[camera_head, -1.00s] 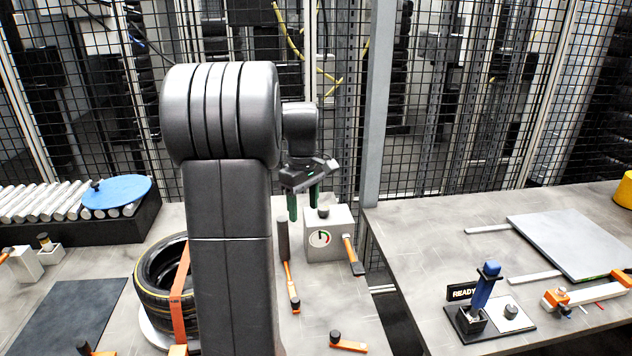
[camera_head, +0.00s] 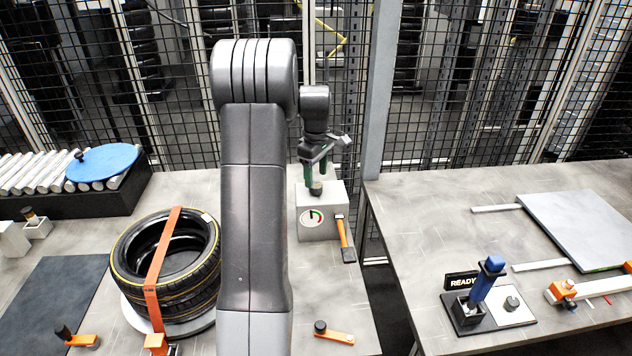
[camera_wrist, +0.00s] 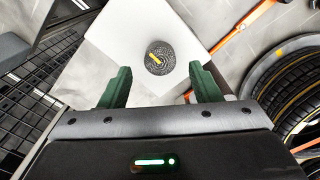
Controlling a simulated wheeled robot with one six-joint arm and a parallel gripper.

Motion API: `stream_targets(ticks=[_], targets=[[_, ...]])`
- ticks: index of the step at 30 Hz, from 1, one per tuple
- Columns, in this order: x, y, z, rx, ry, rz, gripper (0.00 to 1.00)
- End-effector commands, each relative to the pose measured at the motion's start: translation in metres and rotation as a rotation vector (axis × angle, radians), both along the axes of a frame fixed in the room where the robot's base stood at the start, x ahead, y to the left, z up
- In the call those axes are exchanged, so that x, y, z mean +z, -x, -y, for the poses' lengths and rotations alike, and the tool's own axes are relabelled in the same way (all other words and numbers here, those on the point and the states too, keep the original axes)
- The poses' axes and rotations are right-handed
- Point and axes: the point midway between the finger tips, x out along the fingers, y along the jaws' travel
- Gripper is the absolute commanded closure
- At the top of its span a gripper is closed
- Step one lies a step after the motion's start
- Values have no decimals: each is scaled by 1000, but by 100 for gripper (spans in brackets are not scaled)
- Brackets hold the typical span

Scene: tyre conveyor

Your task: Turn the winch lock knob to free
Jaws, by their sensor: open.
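The winch lock knob is a dark round knob (camera_wrist: 160,58) with a yellow pointer mark, on top of a pale box (camera_wrist: 135,28). My gripper (camera_head: 318,178) is above the box, pointing down. In the wrist view its green fingers (camera_wrist: 157,85) are open, with the knob just ahead of and between them. I cannot tell whether the fingers touch the knob.
An orange-handled lever (camera_head: 342,236) stands at the box's right side. A strapped tyre (camera_head: 190,285) lies on the table to the left. A short orange lever (camera_head: 334,335) is at the front. A mesh fence (camera_head: 440,110) stands behind, and a gap separates the right table.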

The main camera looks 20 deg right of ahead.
Motion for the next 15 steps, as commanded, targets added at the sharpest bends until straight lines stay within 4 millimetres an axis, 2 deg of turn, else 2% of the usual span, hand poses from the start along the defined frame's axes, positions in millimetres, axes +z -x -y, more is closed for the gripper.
stream_targets(ticks=[6, 15], targets=[[-30, 1, 0, 0, -1, -3, 43], [-39, 0, 0, 0, 0, 0, 43]])
